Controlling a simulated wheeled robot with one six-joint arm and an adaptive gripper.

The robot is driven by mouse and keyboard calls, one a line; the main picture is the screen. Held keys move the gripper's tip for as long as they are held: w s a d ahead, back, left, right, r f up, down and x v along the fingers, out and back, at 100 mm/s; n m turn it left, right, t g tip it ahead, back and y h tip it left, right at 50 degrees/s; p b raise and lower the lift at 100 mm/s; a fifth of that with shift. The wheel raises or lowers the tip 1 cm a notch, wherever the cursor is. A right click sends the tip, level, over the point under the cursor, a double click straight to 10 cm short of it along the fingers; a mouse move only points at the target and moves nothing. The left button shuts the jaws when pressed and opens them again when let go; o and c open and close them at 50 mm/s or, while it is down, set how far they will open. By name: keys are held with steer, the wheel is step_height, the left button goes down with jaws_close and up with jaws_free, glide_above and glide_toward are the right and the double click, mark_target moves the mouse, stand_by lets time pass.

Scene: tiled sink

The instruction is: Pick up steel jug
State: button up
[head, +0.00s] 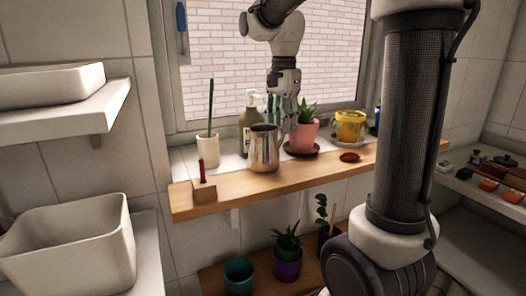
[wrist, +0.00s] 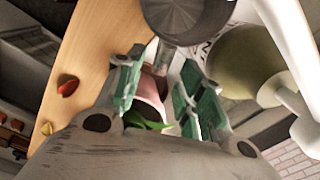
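The steel jug (head: 264,150) stands upright on the wooden shelf in the head view, with its open top up. In the wrist view the jug (wrist: 187,18) is at the top edge, partly cut off, its grey round mouth facing the camera. My gripper (head: 282,112) points down just behind and to the right of the jug in the head view, near the pink pot. In the wrist view my gripper (wrist: 162,62) has its green-padded fingers apart, with nothing held.
An olive pump bottle (head: 249,125) stands behind the jug, and a white cup (head: 208,151) is to its left. A pink plant pot (head: 301,137) is close on the right. A red-brown object (head: 350,157) lies farther right. The shelf's front edge (head: 230,203) is mostly clear.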

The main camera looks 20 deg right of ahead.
mark_target(281, 141)
step_height(281, 141, down, 6)
steer(key=shift+s+a+f, duration=0.1)
steer(key=shift+s+a, duration=0.05)
jaws_close()
